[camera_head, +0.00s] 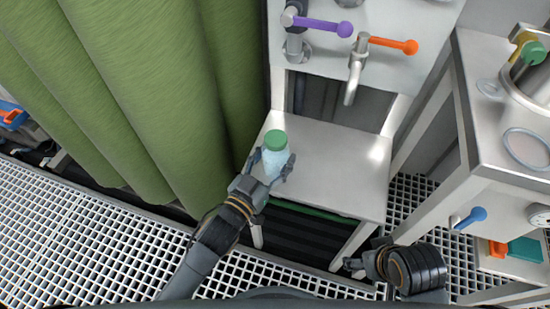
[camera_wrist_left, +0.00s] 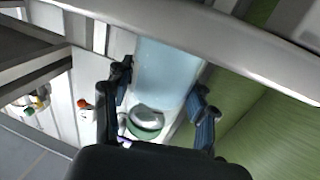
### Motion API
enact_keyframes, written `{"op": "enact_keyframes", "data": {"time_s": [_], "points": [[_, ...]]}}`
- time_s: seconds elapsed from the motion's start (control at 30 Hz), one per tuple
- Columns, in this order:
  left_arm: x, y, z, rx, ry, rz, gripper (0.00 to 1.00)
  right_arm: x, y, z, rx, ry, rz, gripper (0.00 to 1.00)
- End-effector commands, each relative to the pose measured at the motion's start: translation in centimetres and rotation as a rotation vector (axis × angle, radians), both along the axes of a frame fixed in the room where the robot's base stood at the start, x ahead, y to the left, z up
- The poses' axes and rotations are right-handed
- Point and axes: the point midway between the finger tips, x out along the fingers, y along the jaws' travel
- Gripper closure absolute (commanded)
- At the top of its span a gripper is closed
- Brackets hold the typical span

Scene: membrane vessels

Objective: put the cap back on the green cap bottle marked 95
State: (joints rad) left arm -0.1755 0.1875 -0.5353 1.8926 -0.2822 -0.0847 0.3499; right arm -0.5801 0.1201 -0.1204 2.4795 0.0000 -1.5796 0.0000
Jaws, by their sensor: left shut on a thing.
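The bottle (camera_head: 276,166) is pale blue and translucent, with a green cap (camera_head: 276,139) seen at its top. It is upright at the left side of the grey shelf; no number is legible on it. My left gripper (camera_head: 270,168) has a finger on either side of the bottle's body and is shut on it. In the left wrist view the bottle's body (camera_wrist_left: 165,75) shows between the two fingers (camera_wrist_left: 160,105), with a grey shoulder and green cap (camera_wrist_left: 144,132) below. My right gripper (camera_head: 362,262) is low at the right, apart from the bottle; its opening is unclear.
The grey shelf (camera_head: 335,165) is bare right of the bottle. Above it are a purple-handled valve (camera_head: 325,25) and an orange-handled tap (camera_head: 390,44). Large green columns (camera_head: 160,90) stand close at the left. A steel bench (camera_head: 500,130) with rings and a vessel stands right.

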Motion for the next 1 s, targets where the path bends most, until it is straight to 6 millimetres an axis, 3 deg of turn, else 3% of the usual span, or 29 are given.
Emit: {"op": "enact_keyframes", "data": {"time_s": [0.4, 0.43, 0.5, 0.9, 1.0], "points": [[0.0, 0.0, -0.3, -0.002, -0.003, 0.0, 1.0, 0.0, 0.0, -0.1, -0.001, 0.001, 0.0, 0.28], [0.0, 0.0, -0.3, -0.001, -0.001, 0.0, 0.37, 0.0, 0.0, -0.1, -0.001, 0.001, 0.0, 0.28], [0.0, 0.0, -0.3, -0.001, -0.001, 0.0, 0.23, 0.0, 0.0, -0.1, -0.001, 0.001, 0.0, 0.28], [0.0, 0.0, 0.2, -0.001, -0.002, 0.0, 0.2, 0.0, 0.0, 0.1, 0.0, 0.001, 0.0, 0.28], [-1.0, 0.6, 0.0, 0.001, 0.003, 0.0, 0.2, 0.0, 0.0, 0.3, 0.0, -0.002, 0.0, 0.28]]}}
